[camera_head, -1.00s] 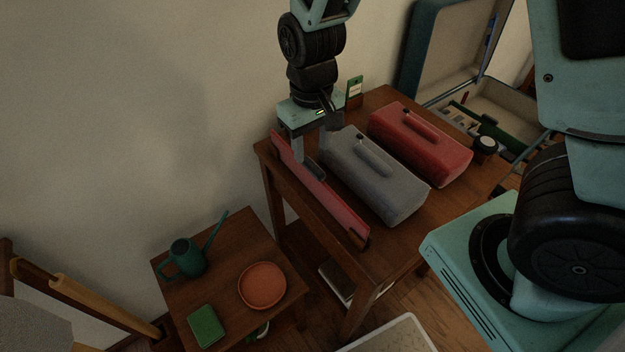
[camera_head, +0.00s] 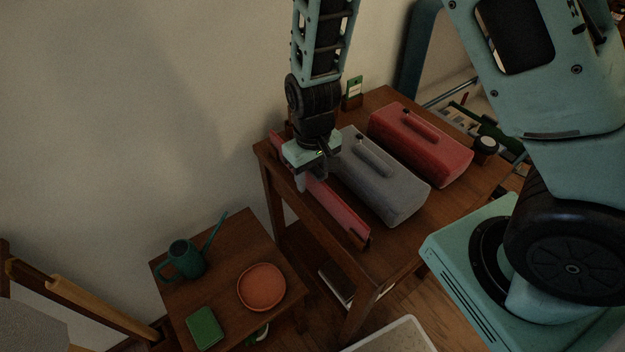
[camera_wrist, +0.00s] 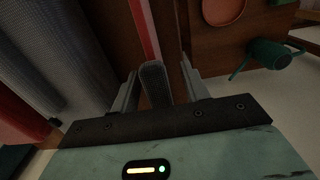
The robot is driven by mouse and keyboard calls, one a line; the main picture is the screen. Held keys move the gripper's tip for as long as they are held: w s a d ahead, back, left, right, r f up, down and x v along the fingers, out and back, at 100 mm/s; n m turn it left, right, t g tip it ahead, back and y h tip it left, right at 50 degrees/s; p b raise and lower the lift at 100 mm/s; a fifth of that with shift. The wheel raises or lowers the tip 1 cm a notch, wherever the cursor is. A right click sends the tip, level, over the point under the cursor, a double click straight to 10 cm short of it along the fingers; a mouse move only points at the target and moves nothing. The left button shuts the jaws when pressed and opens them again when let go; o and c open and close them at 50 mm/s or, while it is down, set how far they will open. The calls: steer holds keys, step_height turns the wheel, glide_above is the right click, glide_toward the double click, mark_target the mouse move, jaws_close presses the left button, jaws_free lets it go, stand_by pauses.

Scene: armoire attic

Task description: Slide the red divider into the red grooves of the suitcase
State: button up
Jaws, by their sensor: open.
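The red divider (camera_head: 336,208) is a long thin panel on the left edge of the brown table, beside the grey case. My gripper (camera_head: 313,180) is over its middle with the fingers pointing down. In the wrist view, the open fingers (camera_wrist: 158,88) are on either side of a dark textured grip on the divider (camera_wrist: 145,28), with a gap visible on the right. The open teal suitcase (camera_head: 416,55) with pale lining is at the upper right, partly hidden by my arm. Its red grooves cannot be made out.
A grey case (camera_head: 385,190) stands close beside the divider, with a red case (camera_head: 420,145) beyond it. A round dark-and-white object (camera_head: 485,148) is at the table's right. A lower table holds a watering can (camera_head: 183,260), orange dish (camera_head: 262,287) and green book (camera_head: 204,328).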

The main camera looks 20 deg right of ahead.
jaws_close()
steer(key=shift+r, duration=0.1)
